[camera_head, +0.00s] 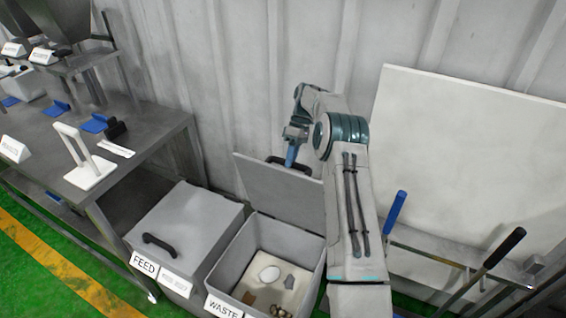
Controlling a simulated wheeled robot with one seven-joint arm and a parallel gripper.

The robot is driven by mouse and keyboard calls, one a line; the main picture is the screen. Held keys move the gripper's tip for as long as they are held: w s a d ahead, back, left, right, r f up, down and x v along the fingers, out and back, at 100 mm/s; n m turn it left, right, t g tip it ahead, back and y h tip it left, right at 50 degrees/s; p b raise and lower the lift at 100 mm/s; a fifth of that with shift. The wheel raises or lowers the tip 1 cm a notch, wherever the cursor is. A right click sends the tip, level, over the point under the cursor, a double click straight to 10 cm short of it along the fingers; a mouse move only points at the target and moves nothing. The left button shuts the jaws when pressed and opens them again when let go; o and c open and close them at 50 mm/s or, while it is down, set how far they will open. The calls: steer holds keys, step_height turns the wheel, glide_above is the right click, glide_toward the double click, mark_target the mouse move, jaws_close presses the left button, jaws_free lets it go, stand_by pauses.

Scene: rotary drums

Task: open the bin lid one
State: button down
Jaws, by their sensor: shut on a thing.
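The waste bin (224,285) stands at the lower middle, with its grey lid (273,191) raised and tilted back toward the wall. A dark handle (275,160) shows at the lid's upper edge. My gripper (290,161) is at this handle and shut on it, though the fingertips are small and partly hidden. My arm covers the right side of the lid and bin. The feed bin (188,225) stands just left, its lid closed, with a black handle (159,245) near its front edge.
A metal table (110,159) stands at left. A rack with blue and black handled tools (394,211) and a white board (475,150) are at right. A corrugated wall is close behind.

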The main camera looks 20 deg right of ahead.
steer(key=shift+w+d+f+p, duration=0.25)
steer(key=shift+w+d+f, duration=0.1)
steer(key=shift+w+d, duration=0.2)
steer(key=shift+w+d+f+p, duration=0.2)
steer(key=shift+w+d+f, duration=0.2)
steer(key=shift+d, duration=0.15)
steer(key=c, duration=1.3)
jaws_free()
steer(key=shift+o, duration=0.2)
steer(key=s+d+r+b, duration=0.4)
steer(key=s+d+r, duration=0.3)
steer(key=d+r, duration=0.2)
step_height(320, 180, up, 2)
steer(key=shift+r, duration=0.15)
